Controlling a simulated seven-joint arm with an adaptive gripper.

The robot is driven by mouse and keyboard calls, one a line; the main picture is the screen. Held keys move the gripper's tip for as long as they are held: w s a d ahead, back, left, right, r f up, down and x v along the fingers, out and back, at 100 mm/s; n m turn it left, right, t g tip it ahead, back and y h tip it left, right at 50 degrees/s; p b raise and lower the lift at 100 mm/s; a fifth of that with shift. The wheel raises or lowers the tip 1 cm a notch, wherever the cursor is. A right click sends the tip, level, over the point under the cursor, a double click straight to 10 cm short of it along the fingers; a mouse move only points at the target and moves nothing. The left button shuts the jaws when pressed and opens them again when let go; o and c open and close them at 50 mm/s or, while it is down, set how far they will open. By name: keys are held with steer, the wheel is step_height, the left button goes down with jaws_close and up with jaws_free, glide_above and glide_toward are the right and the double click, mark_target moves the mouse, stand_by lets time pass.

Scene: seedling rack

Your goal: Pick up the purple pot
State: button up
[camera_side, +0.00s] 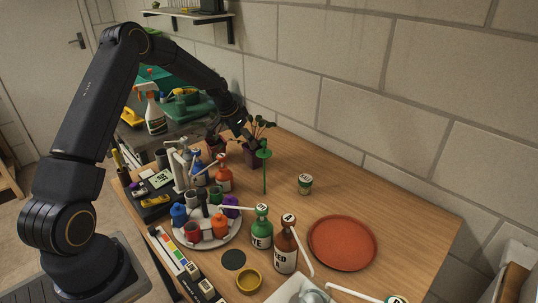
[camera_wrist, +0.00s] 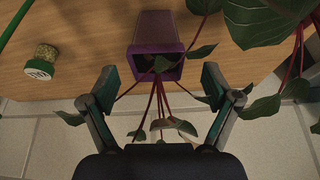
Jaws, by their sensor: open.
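The purple pot (camera_wrist: 157,30) is in the wrist view at top centre, square-rimmed, with its rim towards me. Red stems with green leaves hang out of it between my fingers. In the side view the dark purple pot (camera_side: 251,158) stands at the back edge of the wooden table, with a leafy plant in it. My gripper (camera_wrist: 160,80) is open, one finger to each side of the pot's rim and a little short of it; no finger visibly touches the pot. In the side view my gripper (camera_side: 241,126) is at the plant, partly hidden by leaves.
A green stand (camera_side: 264,170) rises just in front of the pot. A small green-lidded jar (camera_side: 305,184) is to its right, also in the wrist view (camera_wrist: 42,62). Bottles and a white turntable (camera_side: 203,243) crowd the front; a red plate (camera_side: 342,242) lies right. Another leafy plant (camera_wrist: 270,20) is close by.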

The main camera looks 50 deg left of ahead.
steer(key=x, duration=0.4)
steer(key=shift+w+d+f, duration=0.1)
steer(key=shift+w+f, duration=0.1)
steer(key=shift+f, duration=0.15)
steer(key=x, duration=0.5)
steer(key=shift+w+d, duration=0.2)
steer(key=shift+w, duration=0.05)
steer(key=c, duration=1.1)
